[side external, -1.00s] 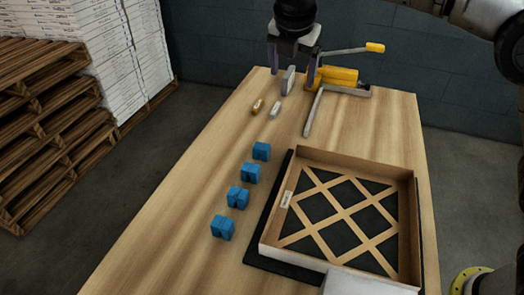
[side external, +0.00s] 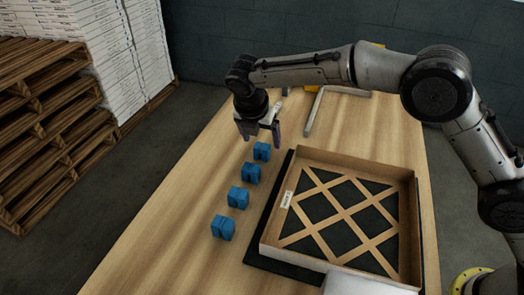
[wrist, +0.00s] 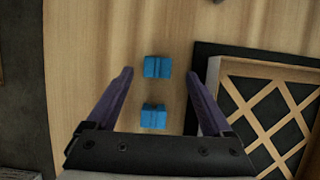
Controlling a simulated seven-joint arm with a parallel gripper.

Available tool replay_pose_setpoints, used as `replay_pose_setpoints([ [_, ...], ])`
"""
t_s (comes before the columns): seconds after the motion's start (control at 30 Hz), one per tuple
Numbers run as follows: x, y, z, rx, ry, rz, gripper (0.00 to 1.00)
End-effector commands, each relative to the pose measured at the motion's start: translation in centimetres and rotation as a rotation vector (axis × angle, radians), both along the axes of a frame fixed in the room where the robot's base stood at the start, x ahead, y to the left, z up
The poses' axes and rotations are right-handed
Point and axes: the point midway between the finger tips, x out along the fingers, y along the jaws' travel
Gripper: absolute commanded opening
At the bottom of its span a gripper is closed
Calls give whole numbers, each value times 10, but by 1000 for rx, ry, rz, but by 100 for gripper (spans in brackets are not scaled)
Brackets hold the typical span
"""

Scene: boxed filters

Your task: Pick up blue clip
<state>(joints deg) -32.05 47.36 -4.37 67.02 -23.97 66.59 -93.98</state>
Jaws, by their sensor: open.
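Several blue clips stand in a row on the wooden table, left of the filter box. The farthest blue clip (side external: 262,151) is just below my gripper (side external: 259,133) in the side view. The others are the second clip (side external: 251,173), the third clip (side external: 238,197) and the nearest clip (side external: 222,227). In the wrist view, one blue clip (wrist: 157,67) lies ahead between the lines of my open fingers, and another blue clip (wrist: 153,116) shows between the fingers, close to the palm. My gripper (wrist: 160,78) is open and empty, above the clips.
A filter box (side external: 268,225) with a tan lattice lies on a black mat (side external: 252,258) right of the clips. A grey metal bar (side external: 313,112) is at the back. Wooden pallets (side external: 40,130) stand left of the table (side external: 165,215), whose left side is clear.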

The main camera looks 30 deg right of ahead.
Motion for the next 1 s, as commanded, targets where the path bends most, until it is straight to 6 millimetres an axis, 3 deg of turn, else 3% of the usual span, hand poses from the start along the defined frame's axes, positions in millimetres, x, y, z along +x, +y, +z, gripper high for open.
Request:
replay_pose_setpoints([
  [0.4,15,-10,-46,-2,2,-1,85],
  [0.7,16,-11,-50,-1,1,0,85],
  [1.0,16,-11,-49,-1,1,0,31],
])
